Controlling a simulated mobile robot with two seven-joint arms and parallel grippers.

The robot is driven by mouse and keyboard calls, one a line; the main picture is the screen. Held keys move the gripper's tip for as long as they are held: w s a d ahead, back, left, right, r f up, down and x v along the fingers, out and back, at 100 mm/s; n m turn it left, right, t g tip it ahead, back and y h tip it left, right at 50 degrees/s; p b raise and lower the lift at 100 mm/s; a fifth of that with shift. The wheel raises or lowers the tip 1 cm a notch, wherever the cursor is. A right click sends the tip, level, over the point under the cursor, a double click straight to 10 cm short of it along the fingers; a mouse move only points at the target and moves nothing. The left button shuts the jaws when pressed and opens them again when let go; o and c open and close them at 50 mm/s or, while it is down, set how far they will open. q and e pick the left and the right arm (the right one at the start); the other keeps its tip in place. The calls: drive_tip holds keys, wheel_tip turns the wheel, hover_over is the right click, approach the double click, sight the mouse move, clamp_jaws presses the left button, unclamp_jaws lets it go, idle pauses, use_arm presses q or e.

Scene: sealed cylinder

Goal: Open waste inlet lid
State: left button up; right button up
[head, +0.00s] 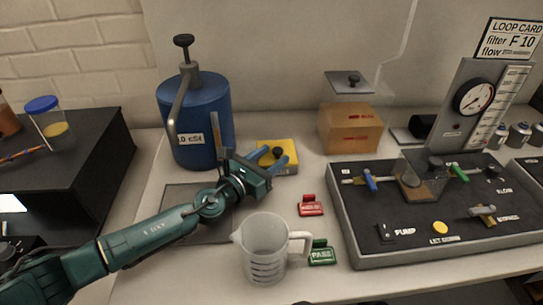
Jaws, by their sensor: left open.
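I cannot tell whether a finger touches the knob. My right gripper is not in view.
The blue cylinder (195,110) with a pump handle stands close left of my gripper. A clear measuring jug (264,250), a red tag (310,206) and a green tag (322,254) are in front. A valve panel (400,235) fills the right; a black case (60,165) stands left.

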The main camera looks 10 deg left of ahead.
use_arm(q)
drive_tip(key=shift+w+d, duration=0.2)
drive_tip(key=shift+w, duration=0.05)
drive_tip(key=shift+c, duration=0.5)
clamp_jaws()
